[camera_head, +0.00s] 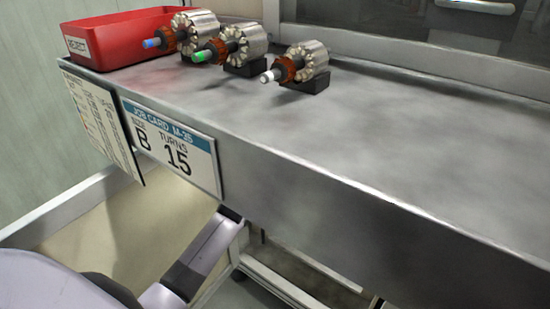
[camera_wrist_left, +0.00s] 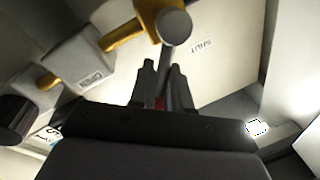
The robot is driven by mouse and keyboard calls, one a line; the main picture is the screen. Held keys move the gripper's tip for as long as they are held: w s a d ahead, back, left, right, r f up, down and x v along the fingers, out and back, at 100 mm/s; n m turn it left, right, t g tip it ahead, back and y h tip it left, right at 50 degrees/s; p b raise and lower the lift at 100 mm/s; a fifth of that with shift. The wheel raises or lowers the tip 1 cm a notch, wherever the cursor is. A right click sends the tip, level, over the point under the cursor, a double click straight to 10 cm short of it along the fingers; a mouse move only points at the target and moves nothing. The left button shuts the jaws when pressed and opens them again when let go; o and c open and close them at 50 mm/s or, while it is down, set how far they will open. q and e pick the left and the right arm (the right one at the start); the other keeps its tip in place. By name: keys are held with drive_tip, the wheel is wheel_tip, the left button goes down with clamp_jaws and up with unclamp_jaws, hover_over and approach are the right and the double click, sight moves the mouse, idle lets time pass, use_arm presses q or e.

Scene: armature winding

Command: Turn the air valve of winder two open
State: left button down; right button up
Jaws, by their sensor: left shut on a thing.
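In the left wrist view, an air valve (camera_wrist_left: 150,12) sits on a yellow pipe. Its grey lever (camera_wrist_left: 172,60) runs from a round cap down between the fingers of my left gripper (camera_wrist_left: 162,72). The gripper is shut on the lever. The word on the pale panel (camera_wrist_left: 202,47) beside the lever looks like "SHUT", seen upside down. The lever's far end is hidden between the fingers. Which winder the valve belongs to cannot be read. My right gripper is in neither view.
In the head view, a steel bench (camera_head: 400,140) carries a red reject bin (camera_head: 110,40) and several armatures, one with a white shaft tip (camera_head: 305,65). A job card (camera_head: 172,150) hangs on its front. A grey box (camera_wrist_left: 90,55) sits on the yellow pipe.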

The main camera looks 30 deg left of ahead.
use_arm(q)
drive_tip(key=c, duration=1)
unclamp_jaws()
drive_tip(key=shift+w+d+r, duration=0.1)
drive_tip(key=shift+d+r, duration=0.3)
drive_tip(key=shift+r, duration=0.15)
drive_tip(key=shift+a+f, duration=0.15)
drive_tip(key=shift+f, duration=0.05)
drive_tip(key=shift+s+f, duration=0.1)
drive_tip(key=shift+s, duration=0.4)
drive_tip(key=s, duration=0.2)
drive_tip(key=s+p, duration=0.1)
drive_tip(key=s, duration=0.3)
drive_tip(key=shift+s+f+p, duration=0.1)
drive_tip(key=shift+f+p, duration=0.2)
drive_tip(key=shift+p, duration=0.05)
drive_tip(key=shift+o, duration=0.5)
